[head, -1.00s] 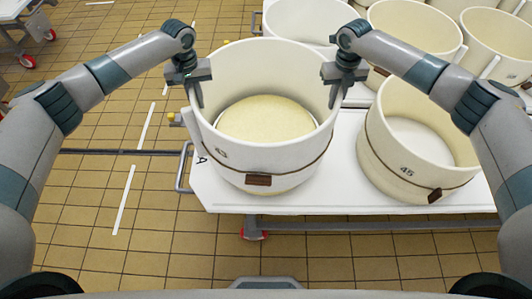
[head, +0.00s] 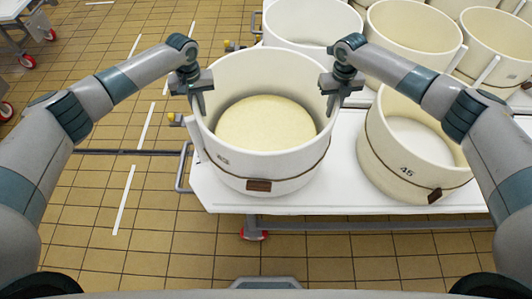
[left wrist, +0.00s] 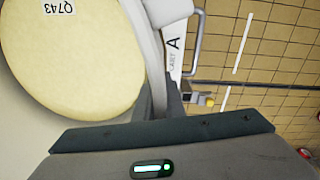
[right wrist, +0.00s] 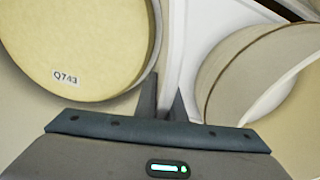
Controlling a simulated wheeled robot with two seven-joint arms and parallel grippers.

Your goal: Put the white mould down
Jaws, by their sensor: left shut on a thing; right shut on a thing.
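The white mould (head: 292,167) is a round, open-topped tub with a dark band and a small brown tag. It is upright at the left end of the white cart, around a pale yellow cheese (head: 265,123). My left gripper (head: 200,104) is shut on its left rim and my right gripper (head: 330,105) on its right rim. In both wrist views the mould wall runs between the fingers, beside the cheese (left wrist: 70,60) with its Q743 label. Whether the mould's base touches the cart top is hidden.
Mould 45 (head: 402,176) stands close on the right on the same cart (head: 320,208). Several more moulds, one of them a cream mould (head: 415,35), stand behind. A rail handle (head: 183,167) is at the cart's left end. Tiled floor lies open to the left.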

